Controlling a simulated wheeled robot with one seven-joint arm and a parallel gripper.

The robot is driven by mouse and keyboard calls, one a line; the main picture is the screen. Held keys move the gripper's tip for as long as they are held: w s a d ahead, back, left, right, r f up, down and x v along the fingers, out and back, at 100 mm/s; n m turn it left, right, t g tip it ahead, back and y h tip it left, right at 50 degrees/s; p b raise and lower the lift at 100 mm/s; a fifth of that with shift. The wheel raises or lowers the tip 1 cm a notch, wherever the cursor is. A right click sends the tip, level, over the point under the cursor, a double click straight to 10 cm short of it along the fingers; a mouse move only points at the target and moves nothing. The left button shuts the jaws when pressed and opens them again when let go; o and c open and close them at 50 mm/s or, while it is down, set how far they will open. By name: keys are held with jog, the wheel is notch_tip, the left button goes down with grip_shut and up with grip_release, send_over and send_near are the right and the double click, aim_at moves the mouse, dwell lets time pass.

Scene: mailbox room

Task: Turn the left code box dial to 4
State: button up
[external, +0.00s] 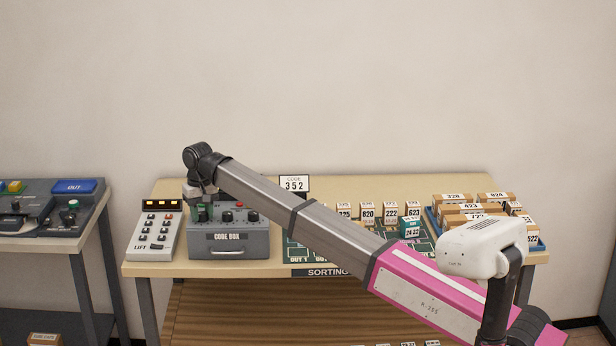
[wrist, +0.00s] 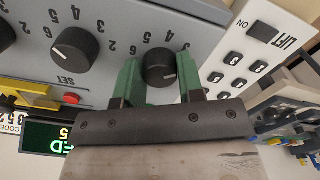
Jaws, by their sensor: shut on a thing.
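The grey code box (external: 228,242) stands on the sorting table, with a row of black dials along its sloped top. In the wrist view, the left dial (wrist: 160,66) is the one nearest the LIFT panel. My gripper (wrist: 158,73) is shut on it, with one green fingertip on each side. A pale pointer line shows low on its face; I cannot tell which number it points to. The middle dial (wrist: 75,50) is free, its white pointer aimed left. In the external view my gripper (external: 202,212) reaches down onto the left end of the box, partly hiding it.
The LIFT panel (external: 155,230) with several buttons stands close left of the box. A red button (wrist: 71,98) is on the box beside SET. Small numbered parcels (external: 367,213) and a blue tray (external: 541,245) lie to the right.

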aim_at(196, 215)
jog(key=n, duration=0.5)
jog(key=shift+n, duration=0.3)
jog(key=n, duration=0.4)
jog(key=shift+n, duration=0.3)
jog(key=o, duration=0.9)
jog(key=shift+r, duration=0.1)
notch_tip(196, 215, up, 11)
jog(key=shift+f, duration=0.2)
